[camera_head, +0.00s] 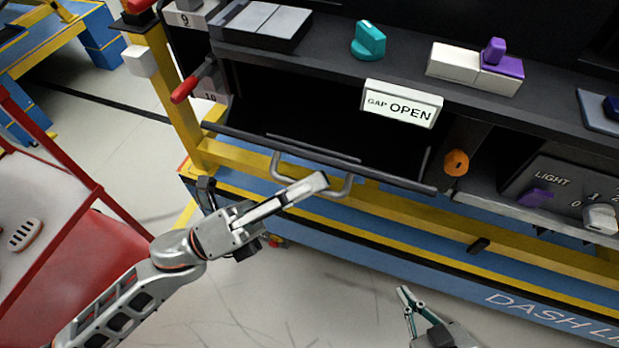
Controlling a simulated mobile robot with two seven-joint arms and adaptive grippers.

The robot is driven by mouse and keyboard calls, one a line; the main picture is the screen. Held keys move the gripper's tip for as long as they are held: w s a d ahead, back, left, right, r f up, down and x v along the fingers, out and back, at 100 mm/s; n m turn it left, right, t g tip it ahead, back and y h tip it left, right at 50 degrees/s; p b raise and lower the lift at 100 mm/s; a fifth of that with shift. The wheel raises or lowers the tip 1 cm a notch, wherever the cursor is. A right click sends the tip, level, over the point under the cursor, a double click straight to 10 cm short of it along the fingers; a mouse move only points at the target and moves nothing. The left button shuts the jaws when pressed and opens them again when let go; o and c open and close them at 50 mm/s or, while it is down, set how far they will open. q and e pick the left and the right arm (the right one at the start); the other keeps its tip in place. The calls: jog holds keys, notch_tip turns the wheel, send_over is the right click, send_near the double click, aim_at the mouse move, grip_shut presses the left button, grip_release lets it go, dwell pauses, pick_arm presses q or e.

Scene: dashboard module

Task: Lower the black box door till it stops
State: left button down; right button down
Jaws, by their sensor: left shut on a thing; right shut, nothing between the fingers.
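The black box door (232,133) stands open at the front of the dark compartment, its long edge running from left to lower right. A grey bar handle (347,186) sits on its front. My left gripper (316,183) is shut on this handle, and its fingers hide part of it. A white sign above the compartment (401,104) reads "GAP OPEN". My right gripper (404,291) is shut and empty, low in the picture, well apart from the door.
An orange knob (456,163) is just right of the door. A red-handled lever (186,88) stands left of the compartment. Yellow and blue rails (400,216) run below. A teal knob (369,40) and a purple-and-white switch (492,66) sit above. The floor in front is mostly clear.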

pick_arm(q)
jog(key=c, duration=2.4)
grip_release()
jog(key=shift+c, duration=0.2)
jog(key=v, duration=1.2)
